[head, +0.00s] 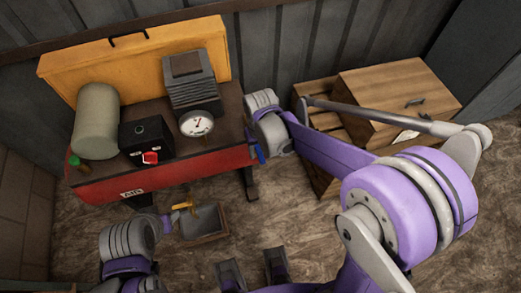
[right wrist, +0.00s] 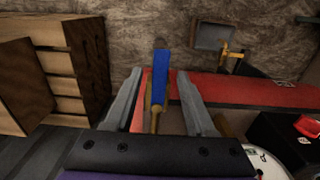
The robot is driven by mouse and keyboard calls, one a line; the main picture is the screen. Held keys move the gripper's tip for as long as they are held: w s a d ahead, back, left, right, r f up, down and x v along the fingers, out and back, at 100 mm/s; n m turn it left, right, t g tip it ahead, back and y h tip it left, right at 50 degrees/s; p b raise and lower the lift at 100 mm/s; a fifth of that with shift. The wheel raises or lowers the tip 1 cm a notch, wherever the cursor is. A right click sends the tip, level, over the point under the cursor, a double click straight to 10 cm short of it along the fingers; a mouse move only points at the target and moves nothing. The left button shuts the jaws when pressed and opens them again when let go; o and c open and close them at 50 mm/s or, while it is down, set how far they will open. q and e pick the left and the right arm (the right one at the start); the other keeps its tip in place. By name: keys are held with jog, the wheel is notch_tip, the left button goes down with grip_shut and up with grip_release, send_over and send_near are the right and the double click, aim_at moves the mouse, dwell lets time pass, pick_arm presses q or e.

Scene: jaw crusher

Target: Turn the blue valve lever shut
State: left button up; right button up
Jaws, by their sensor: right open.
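The blue valve lever (head: 260,154) shows as a small blue piece at the right end of the red machine bench (head: 160,176). In the right wrist view the lever (right wrist: 159,88) points away from the wrist, with a brass part (right wrist: 155,120) at its near end. My right gripper (right wrist: 160,74) is open, one finger on each side of the lever, with gaps visible on both sides. In the head view my right wrist hides its fingers. My left arm's wrist (head: 128,240) is at the lower left; its fingers cannot be made out.
A gauge (head: 197,124), a black box with a red button (head: 150,157) and a beige tank (head: 97,120) stand on the bench. Wooden crates (head: 390,90) stand to the right. A grey tray (head: 205,222) with a yellow handle is in front. Bare floor lies around it.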

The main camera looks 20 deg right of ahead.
jog(key=shift+c, duration=0.3)
grip_shut()
dwell(1.1)
